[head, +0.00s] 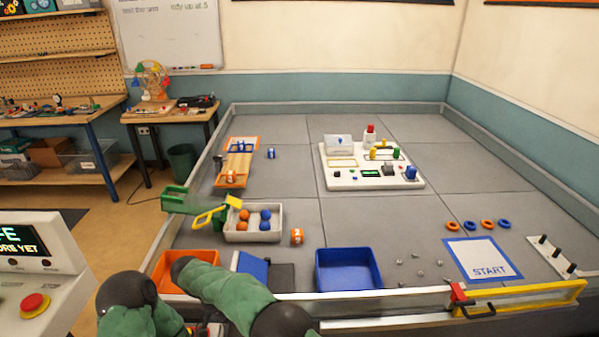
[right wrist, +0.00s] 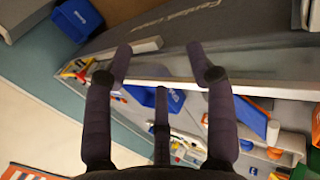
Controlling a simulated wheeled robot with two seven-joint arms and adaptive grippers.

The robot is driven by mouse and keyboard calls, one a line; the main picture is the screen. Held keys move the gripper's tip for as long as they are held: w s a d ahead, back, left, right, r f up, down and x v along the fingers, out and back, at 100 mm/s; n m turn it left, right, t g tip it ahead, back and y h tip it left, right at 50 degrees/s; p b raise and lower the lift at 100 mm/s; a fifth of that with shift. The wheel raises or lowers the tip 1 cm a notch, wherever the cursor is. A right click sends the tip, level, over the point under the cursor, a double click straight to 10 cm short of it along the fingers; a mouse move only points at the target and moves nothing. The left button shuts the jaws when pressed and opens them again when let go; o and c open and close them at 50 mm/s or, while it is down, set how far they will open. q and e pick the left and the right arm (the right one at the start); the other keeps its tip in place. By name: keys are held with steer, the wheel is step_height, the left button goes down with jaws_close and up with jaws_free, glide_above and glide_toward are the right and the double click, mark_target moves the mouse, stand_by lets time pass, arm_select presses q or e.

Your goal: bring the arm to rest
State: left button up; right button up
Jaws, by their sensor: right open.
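My right gripper (right wrist: 160,58) shows in the right wrist view with its dark fingers spread wide. It is open and nothing is between the fingers. Beyond the fingers is a pale rail (right wrist: 179,84) of the arena, with blue and orange things farther off. In the head view a green-sleeved arm of mine (head: 228,291) with black joints lies low at the bottom edge, in front of the arena. I cannot make out a gripper at its end. My left gripper is not in view.
The walled arena holds a blue tray (head: 348,288), an orange tray (head: 168,284), a ball tray (head: 234,237), a white control board (head: 345,181) and a START mat (head: 464,272). A yellow-framed gate (head: 540,297) is at front right. A red-button console (head: 55,262) stands left.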

steer(key=s+d+f+n+g+y, duration=0.1)
steer(key=s+d+f+g+y, duration=0.15)
steer(key=d+f, duration=0.5)
steer(key=s+d+f+g+y, duration=0.1)
steer(key=s+d+f+y, duration=0.25)
steer(key=f, duration=0.75)
steer(key=s+d+f+m+t+y, duration=0.3)
steer(key=s+d+m+t+y, duration=0.1)
steer(key=s+d, duration=1)
steer(key=shift+s+d+f, duration=0.2)
steer(key=shift+s+d, duration=0.05)
steer(key=shift+s, duration=1)
